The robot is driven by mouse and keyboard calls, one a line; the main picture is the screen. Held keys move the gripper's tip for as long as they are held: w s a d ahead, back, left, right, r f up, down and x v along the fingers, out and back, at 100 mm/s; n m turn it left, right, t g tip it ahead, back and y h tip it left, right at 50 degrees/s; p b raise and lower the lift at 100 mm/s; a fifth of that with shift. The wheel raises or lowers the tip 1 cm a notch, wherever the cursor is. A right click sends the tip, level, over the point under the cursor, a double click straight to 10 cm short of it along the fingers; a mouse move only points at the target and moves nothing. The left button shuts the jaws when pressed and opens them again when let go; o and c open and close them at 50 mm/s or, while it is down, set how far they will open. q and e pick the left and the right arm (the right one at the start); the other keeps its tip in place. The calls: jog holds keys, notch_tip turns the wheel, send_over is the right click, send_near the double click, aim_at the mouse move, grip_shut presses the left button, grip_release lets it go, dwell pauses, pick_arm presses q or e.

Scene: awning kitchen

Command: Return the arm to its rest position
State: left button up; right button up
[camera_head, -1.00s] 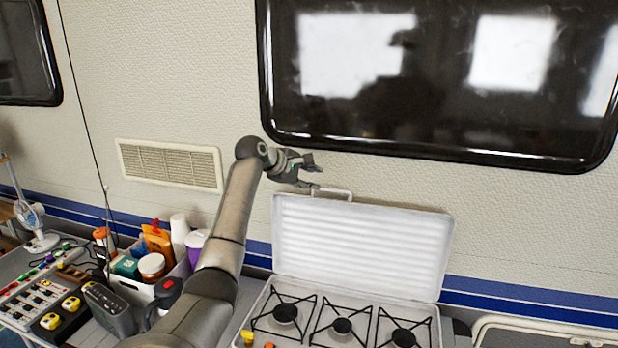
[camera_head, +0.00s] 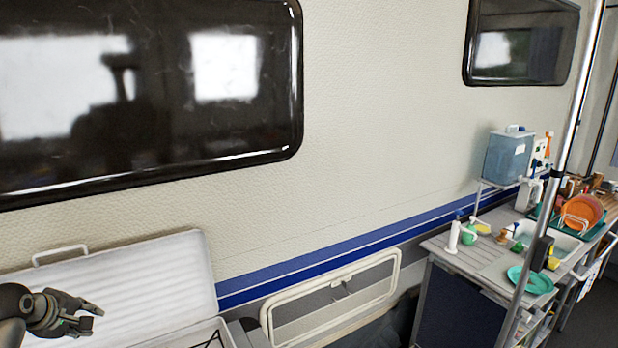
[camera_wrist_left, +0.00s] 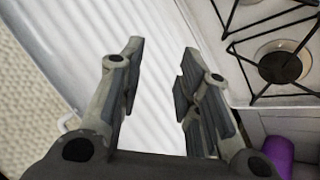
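My left gripper (camera_head: 92,316) is at the lower left of the head view, in front of the raised white stove lid (camera_head: 130,268). In the left wrist view its two fingers (camera_wrist_left: 160,75) are apart with nothing between them. Behind them is the ribbed inner face of the lid (camera_wrist_left: 90,28). The stove's burners (camera_wrist_left: 282,64) show at the upper right of that view. Only the end of my left arm shows in the head view. My right gripper is not in view.
Further right is a counter (camera_head: 470,262) with a sink, a green plate (camera_head: 530,280) and a water container (camera_head: 507,157). A metal pole (camera_head: 560,150) rises in front of it.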

pick_arm(q)
jog(key=s+d+f+m+g, duration=0.3)
jog(key=s+d+f+m, duration=0.7)
jog(key=s+d+f, duration=0.75)
jog(key=s+d+r+m+g+h, duration=0.15)
jog(key=s+d+m, duration=0.45)
jog(key=s+d, duration=0.9)
notch_tip(320, 180, down, 31)
jog(key=s+a+g+b, duration=0.1)
jog(key=s+a+b, duration=0.1)
jog(key=b, duration=0.4)
jog(key=s+a+f+b, duration=0.1)
jog(key=s+f+b, duration=0.2)
jog(key=s+f, duration=0.6)
jog(key=s+a+f+g+b, duration=0.1)
jog(key=s+f+b, duration=0.2)
jog(key=s+f, duration=0.6)
notch_tip(320, 180, down, 5)
jog(key=shift+a+f+m, duration=0.1)
jog(key=shift+a+m, duration=0.3)
